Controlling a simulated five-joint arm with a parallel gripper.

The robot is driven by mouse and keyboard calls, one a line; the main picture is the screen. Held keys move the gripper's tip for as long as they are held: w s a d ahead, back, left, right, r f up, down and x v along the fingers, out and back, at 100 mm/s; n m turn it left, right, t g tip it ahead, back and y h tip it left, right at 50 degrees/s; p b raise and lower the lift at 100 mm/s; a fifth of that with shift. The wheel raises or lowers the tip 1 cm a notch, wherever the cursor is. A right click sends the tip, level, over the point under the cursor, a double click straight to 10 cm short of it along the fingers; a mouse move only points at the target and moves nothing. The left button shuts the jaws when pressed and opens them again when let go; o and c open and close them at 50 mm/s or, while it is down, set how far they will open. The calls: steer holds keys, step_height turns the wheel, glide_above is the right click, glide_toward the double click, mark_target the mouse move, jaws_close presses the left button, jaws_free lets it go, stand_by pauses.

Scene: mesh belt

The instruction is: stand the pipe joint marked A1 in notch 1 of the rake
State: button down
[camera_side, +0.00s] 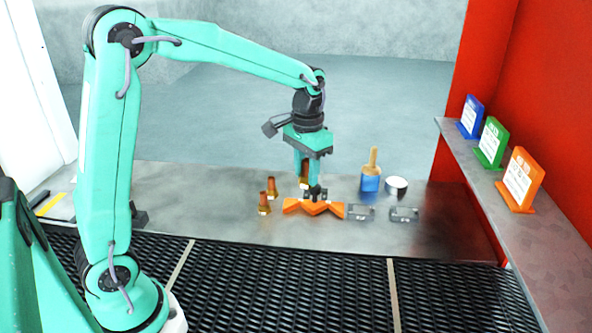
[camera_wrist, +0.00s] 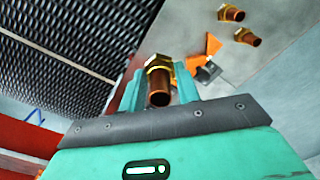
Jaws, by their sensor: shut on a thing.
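My gripper (camera_side: 306,178) is shut on a copper pipe joint with a brass hex collar (camera_side: 304,183). In the wrist view, the held joint (camera_wrist: 159,82) sits between the two teal fingers of my gripper (camera_wrist: 157,88). No A1 mark is readable on it. The orange zigzag rake (camera_side: 297,206) lies on the metal surface just below my gripper, and part of it shows in the wrist view (camera_wrist: 213,44). The held joint appears above and behind the rake; the exact gap cannot be told. Notch numbers are not readable.
Two other pipe joints (camera_side: 271,188) (camera_side: 264,204) stand left of the rake. Right of it are two grey plates (camera_side: 360,213) (camera_side: 405,214), a blue brush (camera_side: 370,183) and a white round tin (camera_side: 396,184). The black mesh belt (camera_side: 290,285) runs in front.

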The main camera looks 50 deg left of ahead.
steer(key=shift+s+d+r, duration=0.15)
steer(key=shift+s+d, duration=0.35)
steer(key=shift+s, duration=0.1)
steer(key=shift+s+d+r, duration=0.15)
steer(key=shift+s+d, duration=0.35)
steer(key=shift+s, duration=0.05)
steer(key=s+d+f+n, duration=0.1)
steer(key=s+d+f, duration=0.1)
steer(key=s+d, duration=0.45)
steer(key=s+d+f, duration=0.1)
steer(key=s+d, duration=0.3)
steer(key=d, duration=0.5)
steer(key=s+d+f+n, duration=0.1)
steer(key=s+d+f, duration=0.1)
steer(key=s, duration=0.5)
steer(key=s+d+f, duration=0.1)
steer(key=s+d, duration=0.2)
steer(key=s, duration=0.4)
steer(key=shift+f+n, duration=0.4)
